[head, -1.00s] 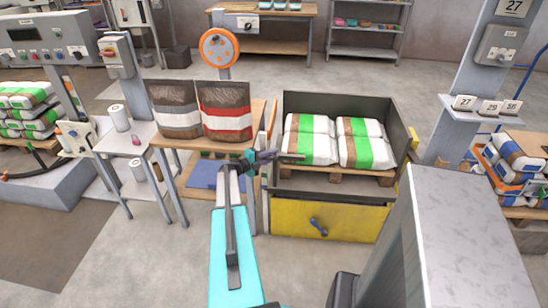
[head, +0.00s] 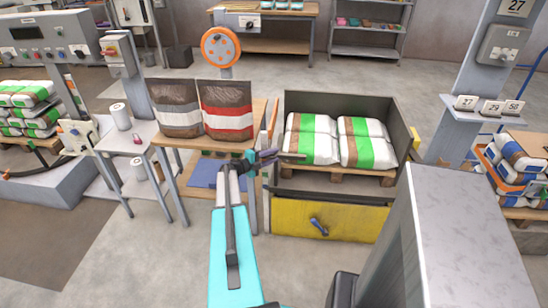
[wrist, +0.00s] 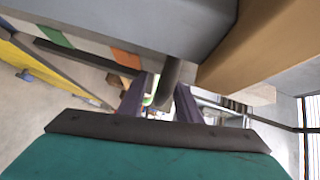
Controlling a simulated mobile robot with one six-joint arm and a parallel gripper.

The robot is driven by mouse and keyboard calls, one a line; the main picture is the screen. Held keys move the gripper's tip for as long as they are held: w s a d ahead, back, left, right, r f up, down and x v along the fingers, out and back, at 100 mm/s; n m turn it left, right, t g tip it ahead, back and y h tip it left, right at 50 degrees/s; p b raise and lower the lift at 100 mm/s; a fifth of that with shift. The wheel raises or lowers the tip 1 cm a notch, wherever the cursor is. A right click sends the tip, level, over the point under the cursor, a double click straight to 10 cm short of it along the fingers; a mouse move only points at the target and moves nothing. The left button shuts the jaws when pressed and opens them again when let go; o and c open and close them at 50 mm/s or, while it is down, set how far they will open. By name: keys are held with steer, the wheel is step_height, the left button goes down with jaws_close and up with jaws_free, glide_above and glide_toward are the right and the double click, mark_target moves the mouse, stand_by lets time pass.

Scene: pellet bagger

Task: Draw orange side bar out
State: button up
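My gripper (head: 268,157) is at the left front corner of the dark open-fronted box (head: 350,101), beside its corner post. In the wrist view its two fingers (wrist: 161,84) stand apart. A dark round rod (wrist: 171,82) shows between them, nearer the right finger; I cannot tell whether they touch. An orange patch (wrist: 127,58) and a green patch (wrist: 50,35) lie on the pale face beyond, next to a dark bar (wrist: 85,58). I cannot tell for sure which part is the orange side bar. A thin orange-tan upright strip (head: 273,116) stands at the box's left side.
Green-striped bags (head: 365,145) lie on a pallet in the box, above a yellow front panel (head: 330,220) with a blue handle (head: 318,227). A wooden table (head: 230,147) with two brown bags stands left. In the wrist view a large tan block (wrist: 245,45) is close at right.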

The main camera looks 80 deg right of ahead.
steer(key=b+v, duration=0.2)
steer(key=v, duration=1.1)
steer(key=shift+b, duration=0.3)
steer(key=shift+w+a+f, duration=0.1)
